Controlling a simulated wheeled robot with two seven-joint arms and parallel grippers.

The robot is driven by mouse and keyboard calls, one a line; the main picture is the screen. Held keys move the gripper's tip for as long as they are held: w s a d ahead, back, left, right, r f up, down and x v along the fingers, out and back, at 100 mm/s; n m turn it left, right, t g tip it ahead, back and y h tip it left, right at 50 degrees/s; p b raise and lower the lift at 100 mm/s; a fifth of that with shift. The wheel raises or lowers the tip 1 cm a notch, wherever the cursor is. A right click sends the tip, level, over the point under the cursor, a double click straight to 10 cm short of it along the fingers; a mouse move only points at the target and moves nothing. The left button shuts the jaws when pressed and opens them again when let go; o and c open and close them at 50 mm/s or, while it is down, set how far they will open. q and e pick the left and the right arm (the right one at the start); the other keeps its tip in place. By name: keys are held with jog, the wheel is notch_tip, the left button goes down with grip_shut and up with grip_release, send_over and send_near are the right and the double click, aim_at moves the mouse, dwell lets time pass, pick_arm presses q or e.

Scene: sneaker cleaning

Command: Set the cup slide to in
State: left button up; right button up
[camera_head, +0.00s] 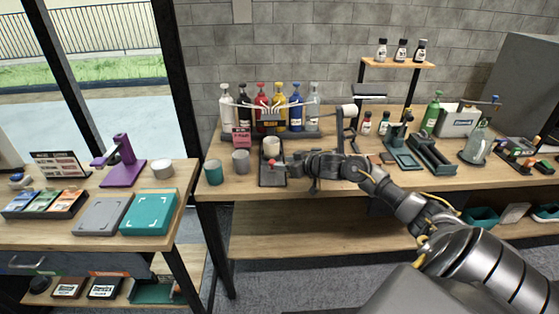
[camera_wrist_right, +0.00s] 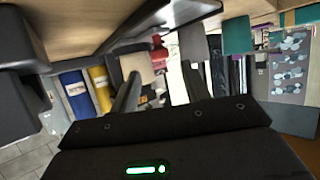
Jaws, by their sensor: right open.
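The cup slide (camera_head: 270,180) is a dark narrow base on the right-hand workbench, below the row of pump bottles. A cream cup (camera_head: 271,146) stands at its far end, and a small red knob (camera_head: 271,164) shows near its middle. My right gripper (camera_head: 286,165) is open, low over the bench just right of the knob. Its fingers overlap the slide's right edge, so I cannot tell whether they touch the knob. In the right wrist view, turned upside down, the cream cup (camera_wrist_right: 138,67) shows beyond dark gripper parts. My left gripper is not in view.
A grey cup (camera_head: 241,161) and a teal cup (camera_head: 214,172) stand left of the slide. A pink card (camera_head: 242,137) and several pump bottles (camera_head: 278,103) stand behind. The bench's front edge is near.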

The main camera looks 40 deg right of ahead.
aim_at(274, 162)
jog(key=shift+x, duration=2.7)
jog(key=shift+c, duration=0.5)
grip_shut()
